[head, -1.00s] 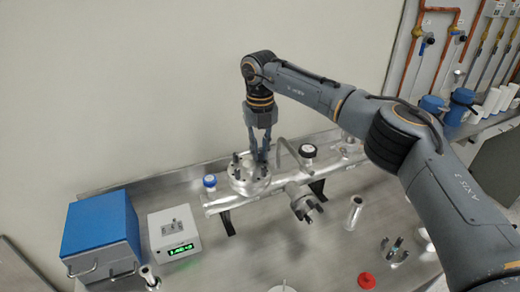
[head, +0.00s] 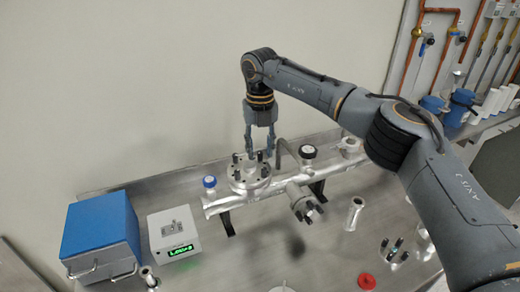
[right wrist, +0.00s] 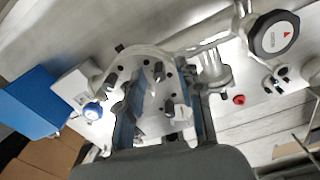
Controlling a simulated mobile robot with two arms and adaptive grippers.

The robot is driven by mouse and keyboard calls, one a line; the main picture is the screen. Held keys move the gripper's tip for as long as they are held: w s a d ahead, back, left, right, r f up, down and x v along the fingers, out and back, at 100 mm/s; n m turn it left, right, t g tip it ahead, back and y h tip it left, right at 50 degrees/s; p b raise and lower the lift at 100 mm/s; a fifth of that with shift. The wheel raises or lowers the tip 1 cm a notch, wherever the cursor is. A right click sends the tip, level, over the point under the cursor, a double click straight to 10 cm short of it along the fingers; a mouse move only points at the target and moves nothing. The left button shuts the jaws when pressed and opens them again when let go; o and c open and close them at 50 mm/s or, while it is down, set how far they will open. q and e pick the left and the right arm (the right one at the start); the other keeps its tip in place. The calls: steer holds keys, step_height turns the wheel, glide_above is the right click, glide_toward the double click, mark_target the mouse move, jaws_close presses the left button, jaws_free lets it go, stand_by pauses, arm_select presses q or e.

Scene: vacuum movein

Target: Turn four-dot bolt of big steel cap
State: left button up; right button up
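The big steel cap (head: 249,183) is a round flange on top of the horizontal steel pipe, with several dark bolts standing up from it. One bolt (head: 236,173) shows at its left and another (head: 266,170) at its right. In the right wrist view the cap (right wrist: 150,100) lies below and between the fingers, with bolts around it (right wrist: 111,80). The dot marks are too small to read. My right gripper (head: 259,152) points down just above the cap. Its fingers (right wrist: 163,120) are apart, with no bolt clearly gripped. My left gripper does not show.
The steel pipe (head: 220,205) carries a blue-capped valve (head: 209,182), a black-knobbed valve (head: 308,152) and a side port with dark bolts (head: 304,207). A blue box (head: 100,235) and white gauge box (head: 172,233) stand left. A red ring (head: 367,281) lies in front.

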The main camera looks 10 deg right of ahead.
mark_target(260, 151)
step_height(260, 151, up, 12)
steer(key=shift+f, duration=0.25)
